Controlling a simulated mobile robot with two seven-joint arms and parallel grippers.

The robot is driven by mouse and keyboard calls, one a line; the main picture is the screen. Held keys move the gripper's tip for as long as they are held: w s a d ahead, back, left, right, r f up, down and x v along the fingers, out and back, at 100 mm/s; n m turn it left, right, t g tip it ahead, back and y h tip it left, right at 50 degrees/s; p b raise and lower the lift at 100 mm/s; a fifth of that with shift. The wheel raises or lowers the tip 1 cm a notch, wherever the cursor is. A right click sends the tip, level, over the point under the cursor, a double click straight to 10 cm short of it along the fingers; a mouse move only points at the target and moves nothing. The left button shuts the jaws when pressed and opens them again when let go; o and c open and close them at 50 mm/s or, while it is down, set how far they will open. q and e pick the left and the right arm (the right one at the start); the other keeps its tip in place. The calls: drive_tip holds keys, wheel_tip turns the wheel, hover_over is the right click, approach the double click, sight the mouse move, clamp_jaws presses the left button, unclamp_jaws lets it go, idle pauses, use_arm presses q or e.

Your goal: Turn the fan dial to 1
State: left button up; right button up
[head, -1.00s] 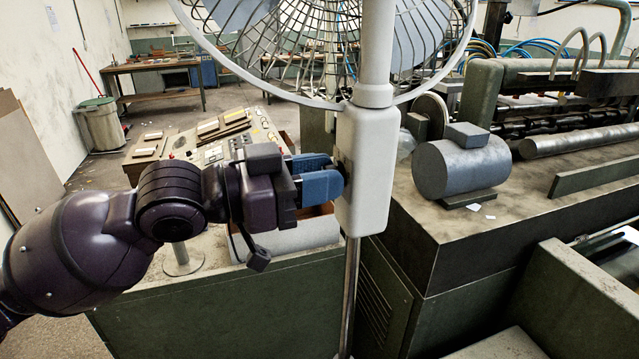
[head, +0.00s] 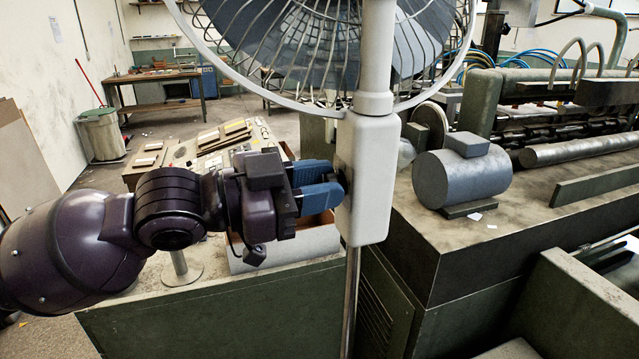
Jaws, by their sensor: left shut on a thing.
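The fan's pale control box (head: 369,180) sits on its pole (head: 351,290), below the round wire cage (head: 330,45). My left gripper (head: 342,184) has its blue fingers at the left side of the box. It is shut on the dark fan dial (head: 346,178), which shows only as a small dark edge between the fingertips and the box. The dial's markings and its setting cannot be seen. My right gripper is not in view.
A grey motor (head: 463,172) stands on the machine bed (head: 410,215) to the right of the box. A control desk (head: 215,145) and an open box (head: 290,248) lie behind my left arm.

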use_arm(q)
drive_tip(key=o, duration=0.9)
drive_tip(key=shift+o, duration=0.2)
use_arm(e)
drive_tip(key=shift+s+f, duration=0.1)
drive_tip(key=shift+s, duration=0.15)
use_arm(q)
drive_tip(key=shift+a, duration=0.1)
drive_tip(key=b+v, duration=0.1)
drive_tip(key=v, duration=0.9)
drive_tip(key=shift+s+a+b, duration=0.15)
drive_tip(key=shift+a+b, duration=0.2)
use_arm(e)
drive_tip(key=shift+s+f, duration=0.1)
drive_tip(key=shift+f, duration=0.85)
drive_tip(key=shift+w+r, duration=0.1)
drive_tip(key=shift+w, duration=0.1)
